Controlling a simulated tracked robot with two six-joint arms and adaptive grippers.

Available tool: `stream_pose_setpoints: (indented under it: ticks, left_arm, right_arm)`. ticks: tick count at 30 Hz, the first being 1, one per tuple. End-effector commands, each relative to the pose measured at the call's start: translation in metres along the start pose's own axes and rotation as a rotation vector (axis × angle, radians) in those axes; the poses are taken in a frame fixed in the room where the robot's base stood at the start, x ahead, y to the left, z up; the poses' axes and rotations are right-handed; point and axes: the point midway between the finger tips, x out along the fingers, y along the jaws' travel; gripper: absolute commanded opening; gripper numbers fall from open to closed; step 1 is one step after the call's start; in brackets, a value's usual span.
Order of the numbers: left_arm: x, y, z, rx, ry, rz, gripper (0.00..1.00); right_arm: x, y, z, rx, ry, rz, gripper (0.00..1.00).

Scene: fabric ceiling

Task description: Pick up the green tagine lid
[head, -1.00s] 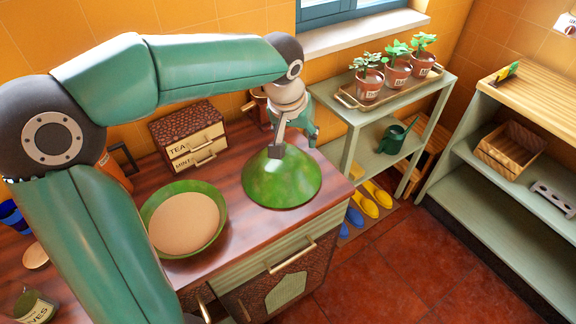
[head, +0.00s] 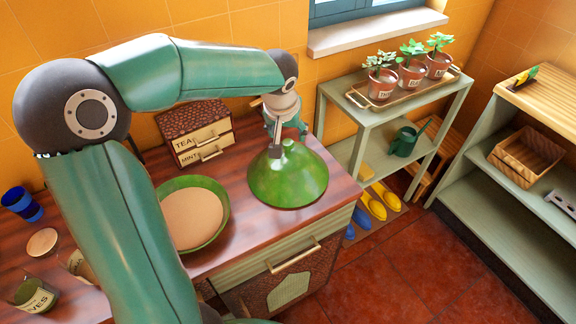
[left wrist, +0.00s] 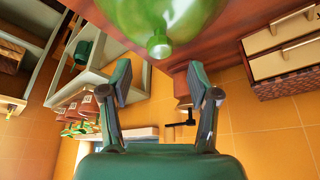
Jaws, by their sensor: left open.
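The green tagine lid (head: 288,183), a glossy cone with a knob on top, sits on the wooden counter near its right end. It also shows in the left wrist view (left wrist: 150,15), with its knob (left wrist: 159,46) toward my fingers. My left gripper (head: 276,146) is at the top of the lid; one finger shows just left of the knob. In the left wrist view my left gripper (left wrist: 161,82) is open and empty, its fingers apart and the knob beyond the gap between their tips. My right gripper is not in view.
A green dish with a tan inside (head: 192,219) stands left of the lid. A drawer box marked TEA and MINT (head: 195,135) stands behind. A shelf with potted plants (head: 411,75) is at the right. Cups and jars are at the left.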

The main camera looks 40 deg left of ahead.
Motion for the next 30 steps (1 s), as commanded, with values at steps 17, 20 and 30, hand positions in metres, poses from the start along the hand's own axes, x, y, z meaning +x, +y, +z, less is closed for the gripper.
stream_pose_setpoints:
  ticks: [17, 20, 30]
  left_arm:
    - [0.052, 0.0, 0.008, -0.001, -0.001, 0.001, 0.61]
    - [0.052, 0.0, 0.008, -0.001, -0.001, 0.0, 0.61]
    - [0.051, 0.0, 0.008, -0.001, -0.001, 0.0, 0.08]
  right_arm:
    - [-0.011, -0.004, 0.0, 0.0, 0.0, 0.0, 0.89]
    - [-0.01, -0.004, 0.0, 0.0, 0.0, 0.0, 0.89]
    - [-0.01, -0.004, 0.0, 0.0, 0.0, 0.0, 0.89]
